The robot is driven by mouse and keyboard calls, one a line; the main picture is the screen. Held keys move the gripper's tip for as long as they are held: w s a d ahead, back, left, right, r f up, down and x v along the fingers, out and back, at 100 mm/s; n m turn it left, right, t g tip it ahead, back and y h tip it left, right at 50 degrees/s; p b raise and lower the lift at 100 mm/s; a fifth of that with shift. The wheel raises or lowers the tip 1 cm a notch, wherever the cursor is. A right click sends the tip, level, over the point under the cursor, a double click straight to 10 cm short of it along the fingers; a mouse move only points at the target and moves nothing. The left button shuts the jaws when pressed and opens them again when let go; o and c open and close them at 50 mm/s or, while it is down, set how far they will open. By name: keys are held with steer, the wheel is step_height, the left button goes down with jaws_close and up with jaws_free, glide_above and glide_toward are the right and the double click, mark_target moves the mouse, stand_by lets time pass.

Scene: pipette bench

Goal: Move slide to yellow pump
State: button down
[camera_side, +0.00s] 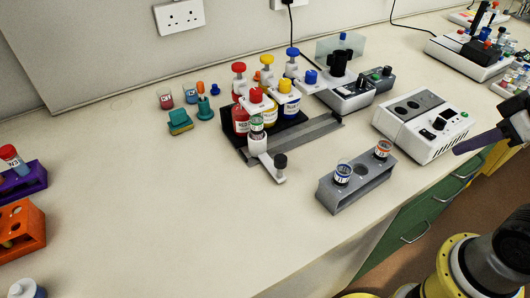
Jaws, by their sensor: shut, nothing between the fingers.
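The slide (265,158) is a white carriage with a dark knob (280,161) at its front end. It sits near the left end of the grey rail (315,131) and carries a small clear vial (257,124). It stands in front of the red pump (240,120). The yellow pump (270,112), with a yellow knob (285,86), is to the right, between the red pump and the blue pump (291,107). My gripper (458,150) is at the right edge, shut and empty, far from the slide. Part of it is cut off by the frame.
A grey rack (352,189) with two labelled vials stands in front of the rail's right part. A white device (423,118) lies between the rail and my gripper. A black-knobbed instrument (347,92) is behind the rail.

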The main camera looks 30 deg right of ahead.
steer(key=c, duration=1.3)
jaws_free()
steer(key=shift+s+f, duration=0.1)
steer(key=o, duration=0.5)
steer(key=r, duration=0.3)
steer(key=shift+w+n, duration=0.25)
steer(key=shift+n, duration=0.05)
steer(key=shift+o, duration=1.2)
steer(key=shift+n+g, duration=0.4)
steer(key=shift+n, duration=0.3)
steer(key=w+r, duration=0.1)
steer(key=r, duration=0.1)
steer(key=w+a+r, duration=0.1)
steer(key=w+r, duration=0.1)
steer(key=shift+w+r, duration=0.2)
steer(key=shift+w, duration=0.05)
steer(key=w+a+r+n, duration=0.1)
steer(key=w+a+r, duration=0.15)
steer(key=w, duration=0.25)
steer(key=n+g, duration=0.5)
steer(key=n, duration=0.1)
glide_above(280, 158)
step_height(280, 158, down, 7)
step_height(280, 158, down, 13)
steer(key=shift+f, duration=0.1)
